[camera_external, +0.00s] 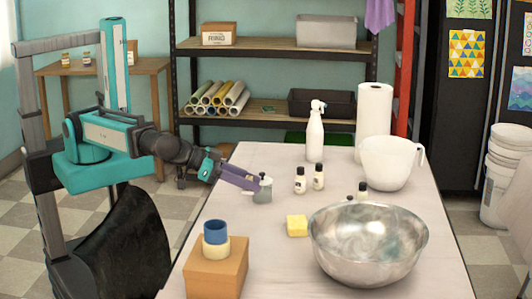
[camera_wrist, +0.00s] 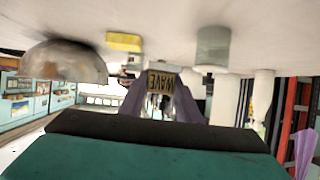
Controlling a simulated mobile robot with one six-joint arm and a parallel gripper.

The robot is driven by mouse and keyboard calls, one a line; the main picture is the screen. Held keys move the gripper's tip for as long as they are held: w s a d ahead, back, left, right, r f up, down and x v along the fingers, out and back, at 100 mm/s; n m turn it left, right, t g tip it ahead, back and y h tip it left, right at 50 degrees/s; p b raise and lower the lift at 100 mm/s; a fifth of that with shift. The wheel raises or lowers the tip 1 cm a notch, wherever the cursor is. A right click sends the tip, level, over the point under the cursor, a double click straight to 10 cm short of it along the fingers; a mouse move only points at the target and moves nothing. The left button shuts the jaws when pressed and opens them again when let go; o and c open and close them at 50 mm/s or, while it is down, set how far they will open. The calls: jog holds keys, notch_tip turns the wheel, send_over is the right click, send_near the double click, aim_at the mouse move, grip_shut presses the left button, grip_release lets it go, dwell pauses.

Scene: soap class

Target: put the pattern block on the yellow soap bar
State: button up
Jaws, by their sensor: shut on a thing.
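The yellow soap bar (camera_external: 297,226) lies on the table just left of the steel bowl. It also shows in the wrist view (camera_wrist: 124,42), where the table is at the top of the picture. My gripper (camera_external: 257,184) is low over the table, behind and left of the soap bar and apart from it. In the wrist view, its purple fingers are shut on the pattern block (camera_wrist: 160,81), a small tan piece with dark lettering like "WAVE". In the external view the block is hard to make out.
A grey-green cylinder (camera_external: 263,195) stands close to my gripper. A large steel bowl (camera_external: 368,250) is right of the soap. Small dark-capped bottles (camera_external: 300,182) stand behind. A cardboard box (camera_external: 215,272) bears cream and blue rings at the front left. Table between box and soap is clear.

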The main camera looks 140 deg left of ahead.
jog(key=p, duration=0.1)
send_over(298, 222)
jog(key=shift+f, duration=0.75)
dwell(0.5)
jog(key=shift+f, duration=1.75)
jog(key=shift+f, duration=0.15)
jog(key=o, duration=1.1)
jog(key=shift+c, duration=0.2)
jog(key=shift+r, duration=0.25)
